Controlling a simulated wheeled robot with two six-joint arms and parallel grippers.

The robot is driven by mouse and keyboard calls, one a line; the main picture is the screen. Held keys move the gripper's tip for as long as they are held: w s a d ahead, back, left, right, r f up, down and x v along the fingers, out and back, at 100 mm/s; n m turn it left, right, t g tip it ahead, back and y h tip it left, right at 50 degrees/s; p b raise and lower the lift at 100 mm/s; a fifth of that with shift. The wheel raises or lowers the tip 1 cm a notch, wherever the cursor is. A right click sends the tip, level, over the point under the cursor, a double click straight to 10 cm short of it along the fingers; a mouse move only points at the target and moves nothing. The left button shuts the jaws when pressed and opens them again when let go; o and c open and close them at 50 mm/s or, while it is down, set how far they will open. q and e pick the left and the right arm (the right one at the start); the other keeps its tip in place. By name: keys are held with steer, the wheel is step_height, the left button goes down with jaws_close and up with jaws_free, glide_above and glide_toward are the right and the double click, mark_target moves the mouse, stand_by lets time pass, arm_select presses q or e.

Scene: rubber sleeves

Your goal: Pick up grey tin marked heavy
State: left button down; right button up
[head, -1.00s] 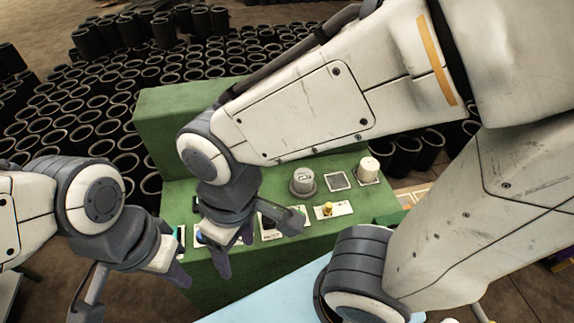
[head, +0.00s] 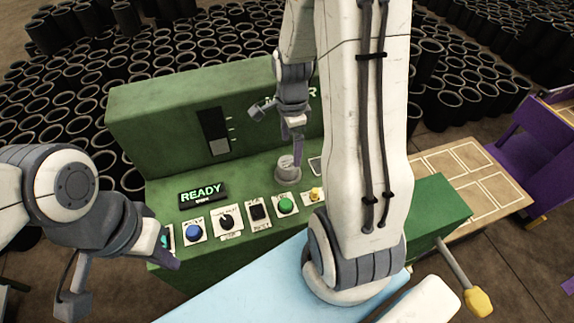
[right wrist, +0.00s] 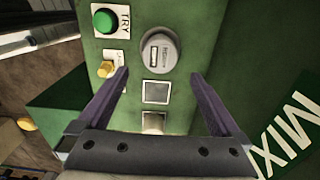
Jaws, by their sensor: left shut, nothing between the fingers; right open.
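The grey tin (head: 288,164) stands upright on a round grey base on the green console. In the right wrist view the tin (right wrist: 157,52) shows from above with a label on its lid, too small to read. My right gripper (head: 277,130) is open and empty, just above and beside the tin in the head view. In the right wrist view its fingers (right wrist: 165,98) are spread, with the tin beyond the tips. My left gripper (head: 118,280) is shut and empty, left of the console front.
The green console (head: 140,120) has a READY display (head: 203,194), a blue button (head: 194,233), a green button (head: 286,204) and a yellow knob (head: 316,195). A square pad (right wrist: 155,92) lies beside the tin. Black sleeves (head: 60,100) crowd the floor behind.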

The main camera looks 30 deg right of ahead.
mark_target(288, 163)
step_height(288, 163, down, 3)
steer(key=shift+a+f, duration=0.1)
steer(key=shift+a+f+p, duration=0.15)
steer(key=shift+f+p, duration=0.3)
steer(key=shift+f, duration=0.1)
steer(key=f+p, duration=0.1)
steer(key=f, duration=0.2)
steer(key=shift+a+f, duration=0.1)
steer(key=shift+a, duration=0.1)
steer(key=shift+w+f, duration=0.1)
steer(key=shift+f, duration=0.35)
jaws_close()
steer(key=shift+r, duration=0.1)
